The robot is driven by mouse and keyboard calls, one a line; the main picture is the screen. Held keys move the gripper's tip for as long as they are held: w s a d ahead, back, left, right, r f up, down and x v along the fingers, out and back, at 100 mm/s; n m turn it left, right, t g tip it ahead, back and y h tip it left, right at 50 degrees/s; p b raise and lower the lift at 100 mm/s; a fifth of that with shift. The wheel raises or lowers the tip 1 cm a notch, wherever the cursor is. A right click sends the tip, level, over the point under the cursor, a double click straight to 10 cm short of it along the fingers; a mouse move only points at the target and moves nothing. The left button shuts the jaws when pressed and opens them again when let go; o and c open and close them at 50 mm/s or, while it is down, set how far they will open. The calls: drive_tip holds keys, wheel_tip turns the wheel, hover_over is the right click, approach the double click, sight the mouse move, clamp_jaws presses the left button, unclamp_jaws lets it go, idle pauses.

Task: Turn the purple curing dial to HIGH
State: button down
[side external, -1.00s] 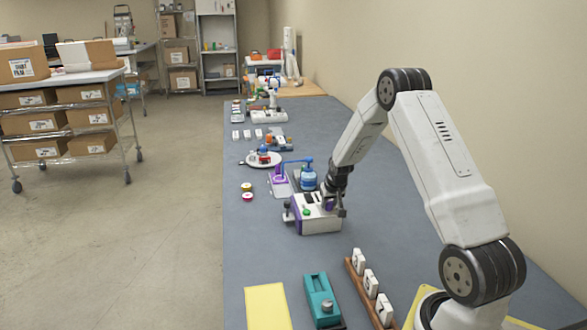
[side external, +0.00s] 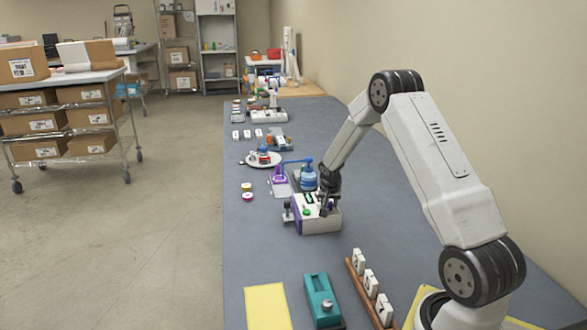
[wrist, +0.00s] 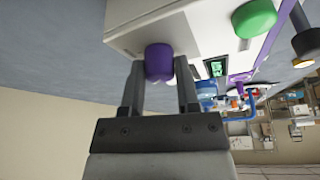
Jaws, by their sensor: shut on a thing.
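The purple curing dial (wrist: 159,62) sits on the white face of the laminator box, seen close up in the wrist view. My gripper (wrist: 160,75) has one finger on each side of the dial and is shut on it. In the side view my gripper (side external: 326,204) is at the right side of the white and purple laminator (side external: 320,222), and the dial is hidden there. The dial's marks and setting cannot be read.
A blue bottle (side external: 309,180) and a purple stand are just behind the laminator. A teal device (side external: 321,298), a wooden rack (side external: 368,290) of white pieces and a yellow sheet (side external: 267,306) lie in front. The bench left of the laminator is mostly clear.

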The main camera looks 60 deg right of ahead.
drive_tip(key=m+g, duration=0.2)
drive_tip(key=m, duration=0.4)
drive_tip(key=shift+w+a, duration=0.1)
drive_tip(key=m+g, duration=0.2)
drive_tip(key=m, duration=0.3)
idle(0.6)
drive_tip(key=shift+c, duration=1.7)
unclamp_jaws()
drive_tip(key=shift+w+r, duration=0.1)
drive_tip(key=v, duration=0.7)
drive_tip(key=shift+w+r, duration=0.15)
drive_tip(key=shift+r, duration=0.15)
